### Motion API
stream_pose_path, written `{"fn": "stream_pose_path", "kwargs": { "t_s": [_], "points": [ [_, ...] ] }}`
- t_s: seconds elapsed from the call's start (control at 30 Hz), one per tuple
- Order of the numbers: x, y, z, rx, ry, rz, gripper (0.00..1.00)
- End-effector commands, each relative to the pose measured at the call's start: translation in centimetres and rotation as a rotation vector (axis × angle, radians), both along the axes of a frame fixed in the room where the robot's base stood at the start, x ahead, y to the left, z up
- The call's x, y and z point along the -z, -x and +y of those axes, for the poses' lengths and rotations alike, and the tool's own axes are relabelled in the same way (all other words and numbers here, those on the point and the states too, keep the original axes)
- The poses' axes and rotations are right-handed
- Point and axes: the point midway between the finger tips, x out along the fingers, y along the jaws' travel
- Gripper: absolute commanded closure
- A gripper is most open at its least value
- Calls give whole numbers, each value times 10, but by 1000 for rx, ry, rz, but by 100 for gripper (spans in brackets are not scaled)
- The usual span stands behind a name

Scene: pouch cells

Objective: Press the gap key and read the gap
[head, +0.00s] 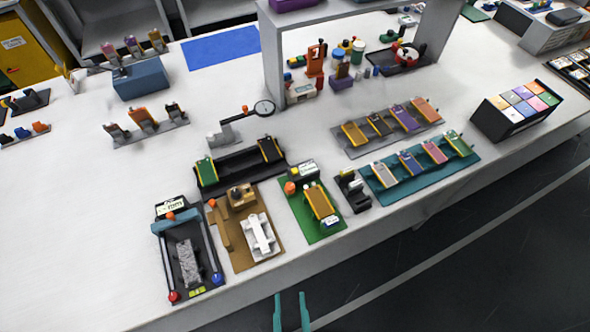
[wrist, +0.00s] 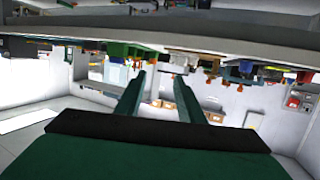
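A dark press-like unit (head: 191,262) stands at the front left of the bench, with a teal crossbar and a grey textured piece on its bed. A small lit display (head: 171,207) is at its back, with characters too small to read. A small orange-red part is just below the display. A red knob (head: 174,296) and a blue knob (head: 217,278) are at its front corners. I cannot tell which part is the gap key. My gripper (head: 290,294) is open and empty, in front of the bench edge. Its two teal fingers also show apart in the wrist view (wrist: 162,88).
Beside the unit is a brown board (head: 240,261) with a white fixture. Right of it is a green board (head: 331,229) with another display and an orange button. Trays of pouch cells stand farther right.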

Motion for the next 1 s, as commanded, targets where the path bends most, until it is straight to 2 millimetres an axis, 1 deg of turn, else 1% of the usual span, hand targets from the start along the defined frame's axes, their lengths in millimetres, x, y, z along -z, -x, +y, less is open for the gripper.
{"fn": "stream_pose_path", "kwargs": {
  "t_s": [0.23, 0.27, 0.3, 0.4, 1.0],
  "points": [
    [0, 0, 0, 0, 0, 0, 65],
    [0, 0, 0, 0, 0, 0, 70],
    [0, 0, 0, 0, 0, 0, 79],
    [0, 0, 0, 0, 0, 0, 100],
    [0, 0, 0, 0, 0, 0, 100]
  ]
}}
